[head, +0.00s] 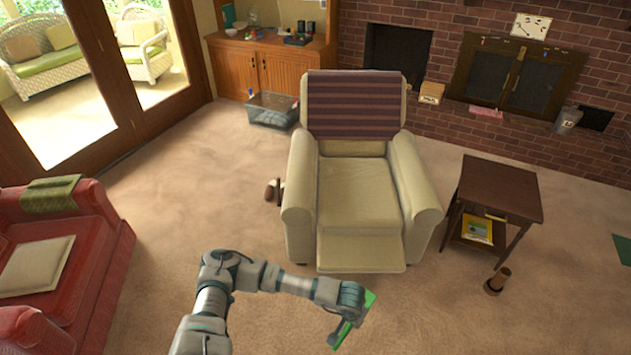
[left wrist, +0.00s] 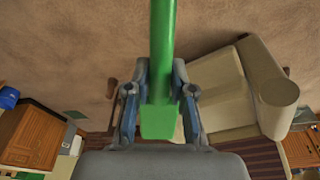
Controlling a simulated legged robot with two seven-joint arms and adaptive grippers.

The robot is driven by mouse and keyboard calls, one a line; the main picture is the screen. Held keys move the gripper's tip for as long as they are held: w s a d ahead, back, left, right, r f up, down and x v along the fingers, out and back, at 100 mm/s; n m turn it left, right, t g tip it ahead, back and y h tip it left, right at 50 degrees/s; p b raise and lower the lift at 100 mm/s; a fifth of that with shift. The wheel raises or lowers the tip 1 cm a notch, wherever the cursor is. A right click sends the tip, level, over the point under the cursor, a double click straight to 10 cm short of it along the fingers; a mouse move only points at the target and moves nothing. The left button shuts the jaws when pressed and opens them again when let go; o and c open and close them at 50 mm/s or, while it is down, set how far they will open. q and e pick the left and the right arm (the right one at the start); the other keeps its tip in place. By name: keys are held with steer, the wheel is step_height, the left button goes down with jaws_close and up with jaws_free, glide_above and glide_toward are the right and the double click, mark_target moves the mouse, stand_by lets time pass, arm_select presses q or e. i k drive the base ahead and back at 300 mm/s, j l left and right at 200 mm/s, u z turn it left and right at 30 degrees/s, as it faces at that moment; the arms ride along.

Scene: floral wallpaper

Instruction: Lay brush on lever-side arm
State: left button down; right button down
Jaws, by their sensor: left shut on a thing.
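My left gripper (head: 352,318) is low in front of the cream recliner (head: 358,190), apart from it. It is shut on the green brush (head: 362,306). The left wrist view shows the brush's long green shaft (left wrist: 162,45) rising from between my fingers (left wrist: 160,100), with a wider green end between them. A brown lever-like part (head: 278,190) stands beside the recliner's left arm (head: 299,185), whose top is bare. The recliner's right arm (head: 414,180) is also bare. The recliner also shows partly in the left wrist view (left wrist: 230,90). My right gripper is not in view.
A dark side table (head: 500,190) stands right of the recliner, with a brown cylinder (head: 498,280) on the carpet near it. A red sofa (head: 90,240) is at the left. A clear bin (head: 272,108) sits by the cabinet (head: 270,70). Carpet between sofa and recliner is open.

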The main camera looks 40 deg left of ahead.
mark_target(300, 163)
steer(key=i+j, duration=0.1)
steer(key=j, duration=0.5)
steer(key=i+j+z, duration=0.1)
steer(key=j, duration=0.5)
steer(key=i+j, duration=0.15)
steer(key=j, duration=0.45)
steer(key=i+j+z, duration=0.1)
steer(key=j, duration=0.5)
